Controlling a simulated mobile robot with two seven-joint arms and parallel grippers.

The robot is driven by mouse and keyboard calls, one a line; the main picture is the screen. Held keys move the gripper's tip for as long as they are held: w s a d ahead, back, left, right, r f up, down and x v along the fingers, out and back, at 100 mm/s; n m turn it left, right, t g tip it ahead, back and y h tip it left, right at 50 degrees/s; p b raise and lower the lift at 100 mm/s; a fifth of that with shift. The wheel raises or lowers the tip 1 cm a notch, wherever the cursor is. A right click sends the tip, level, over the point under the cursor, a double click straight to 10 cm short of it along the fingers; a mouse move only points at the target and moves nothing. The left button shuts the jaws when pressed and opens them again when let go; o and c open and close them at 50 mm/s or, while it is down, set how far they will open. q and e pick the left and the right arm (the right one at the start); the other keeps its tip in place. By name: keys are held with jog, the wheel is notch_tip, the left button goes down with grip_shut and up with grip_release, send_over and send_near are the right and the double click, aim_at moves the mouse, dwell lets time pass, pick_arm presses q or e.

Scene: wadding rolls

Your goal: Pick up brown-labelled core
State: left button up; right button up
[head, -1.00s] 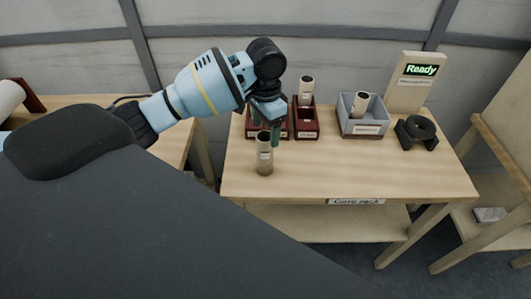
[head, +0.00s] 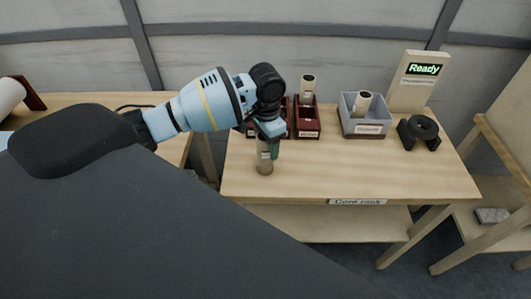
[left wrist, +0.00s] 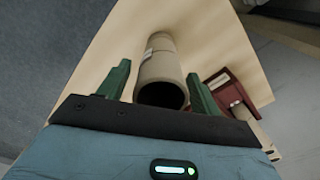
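A tan hollow core (head: 265,167) stands upright near the front left of the table marked as the core rack. My left gripper (head: 268,145) is lowered around its upper part. In the left wrist view the core (left wrist: 161,66) lies between the two green fingers of the left gripper (left wrist: 160,88), with a gap on each side. A small pale label shows on its side; its colour marking is too small to tell. Other cores stand in a dark red bin (head: 308,83) and a grey bin (head: 363,101). My right gripper is not in view.
A second red bin is partly hidden behind my left gripper. The dark red bin (head: 307,132), grey bin (head: 368,129), black ring-shaped holder (head: 418,135) and "Ready" sign (head: 424,69) line the table's back. The table's front right (head: 390,175) is clear.

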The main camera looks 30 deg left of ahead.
pick_arm(q)
jog(key=c, duration=0.9)
jog(key=shift+o, duration=0.2)
jog(key=shift+r, duration=0.1)
jog(key=r, duration=0.3)
jog(key=shift+s+d+r, duration=0.3)
jog(key=shift+d, duration=0.1)
jog(key=s+d+r+p, duration=0.1)
jog(key=s+d, duration=0.9)
jog(key=d, duration=0.1)
jog(key=shift+r, duration=0.15)
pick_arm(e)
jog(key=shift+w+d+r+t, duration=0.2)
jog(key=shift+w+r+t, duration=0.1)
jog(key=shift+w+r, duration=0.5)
